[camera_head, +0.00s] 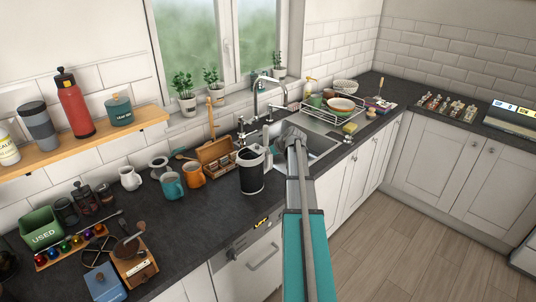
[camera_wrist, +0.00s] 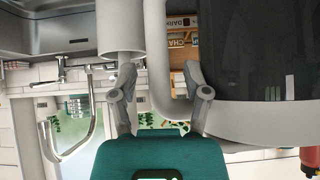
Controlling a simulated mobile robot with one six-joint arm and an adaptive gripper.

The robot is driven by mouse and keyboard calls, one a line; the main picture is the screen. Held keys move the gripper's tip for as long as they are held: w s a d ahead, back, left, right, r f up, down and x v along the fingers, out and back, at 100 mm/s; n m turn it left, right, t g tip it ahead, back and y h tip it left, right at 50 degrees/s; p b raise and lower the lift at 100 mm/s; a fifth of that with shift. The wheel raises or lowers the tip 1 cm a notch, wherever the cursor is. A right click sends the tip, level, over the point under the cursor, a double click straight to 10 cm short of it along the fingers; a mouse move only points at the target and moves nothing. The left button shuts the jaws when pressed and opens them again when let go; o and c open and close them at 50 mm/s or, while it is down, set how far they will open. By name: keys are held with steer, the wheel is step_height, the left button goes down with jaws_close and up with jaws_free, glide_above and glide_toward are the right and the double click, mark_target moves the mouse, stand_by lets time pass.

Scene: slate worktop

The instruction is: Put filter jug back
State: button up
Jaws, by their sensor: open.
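The filter jug (camera_head: 251,174), dark-bodied with a white rim and handle, stands upright on the slate worktop just left of the sink. In the wrist view its dark body (camera_wrist: 265,50) fills the upper right, close to the camera, with a pale band and handle (camera_wrist: 157,60) beside it. My gripper (camera_head: 291,132) is over the sink's near-left side, right of the jug. In the wrist view its two fingers (camera_wrist: 162,92) are spread apart, with the handle appearing between or just beyond them. I cannot tell whether they touch it.
The sink (camera_head: 320,142) and tap (camera_head: 262,95) lie behind and right. A dish rack (camera_head: 333,112) stands beyond. A wooden tea box (camera_head: 216,156), orange mug (camera_head: 193,175) and teal mug (camera_head: 172,186) crowd the jug's left. The worktop in front of the mugs is clear.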

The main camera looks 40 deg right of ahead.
steer(key=a+p+v, duration=0.1)
steer(key=p+v, duration=0.6)
steer(key=v, duration=0.4)
steer(key=shift+d, duration=0.45)
stand_by(1.2)
